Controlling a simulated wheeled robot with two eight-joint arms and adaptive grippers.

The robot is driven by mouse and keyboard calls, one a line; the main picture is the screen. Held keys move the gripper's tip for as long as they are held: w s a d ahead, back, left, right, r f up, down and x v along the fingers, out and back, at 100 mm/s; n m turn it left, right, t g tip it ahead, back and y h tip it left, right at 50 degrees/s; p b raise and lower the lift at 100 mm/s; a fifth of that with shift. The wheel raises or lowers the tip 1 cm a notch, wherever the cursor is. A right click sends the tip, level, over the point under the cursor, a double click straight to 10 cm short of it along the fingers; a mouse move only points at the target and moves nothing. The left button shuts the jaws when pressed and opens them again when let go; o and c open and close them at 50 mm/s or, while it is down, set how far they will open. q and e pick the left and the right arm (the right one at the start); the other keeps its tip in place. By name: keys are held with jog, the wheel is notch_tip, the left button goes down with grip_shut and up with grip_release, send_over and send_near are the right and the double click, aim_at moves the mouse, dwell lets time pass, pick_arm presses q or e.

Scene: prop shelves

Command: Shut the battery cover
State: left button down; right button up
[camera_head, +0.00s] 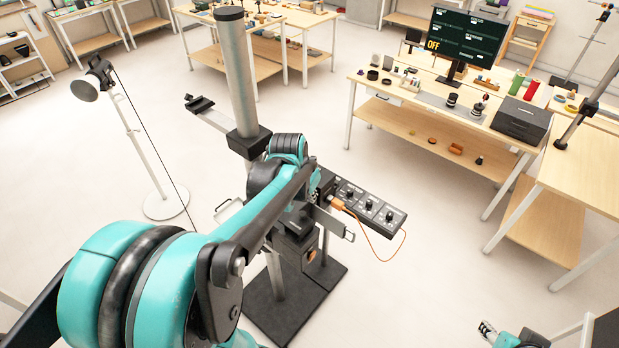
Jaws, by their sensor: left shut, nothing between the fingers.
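A dark stand with a tall grey column (238,75) rises from a black base plate (318,310). It carries a black control panel with knobs (367,203) and a dark box (296,250) lower down. I cannot make out the battery cover for certain; a light, handle-like frame (228,210) sticks out at the stand's left side. My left gripper (300,216) is at the stand beside the panel, shut and empty, mostly hidden behind my teal arm. My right gripper (487,330) is low at the bottom right, away from the stand; its fingers are too small to judge.
An orange plug (338,203) and its cable hang at the panel. A grey bar (335,222) juts out to the right. A floor lamp (90,87) stands at left. Workbenches, one with a monitor (466,40) reading OFF, stand behind and at right. The floor between is clear.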

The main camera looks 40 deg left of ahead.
pick_arm(q)
jog(key=w+v, duration=0.1)
jog(key=v, duration=0.8)
jog(key=s+d+f+t+b, duration=0.1)
jog(key=d+f+b, duration=0.4)
jog(key=f+b, duration=0.6)
jog(key=s+d+f+t+b, duration=0.1)
jog(key=s+d+f+b, duration=0.3)
jog(key=f+b, duration=0.7)
jog(key=s+d+f+t+b, duration=0.1)
jog(key=s+d+f+b, duration=0.2)
jog(key=d+f+b, duration=0.4)
notch_tip(320, 180, down, 9)
jog(key=b, duration=0.4)
jog(key=shift+f+m, duration=0.25)
jog(key=shift+m, duration=0.15)
pick_arm(e)
notch_tip(320, 180, down, 33)
jog(key=shift+w+f, duration=0.2)
jog(key=shift+w, duration=0.15)
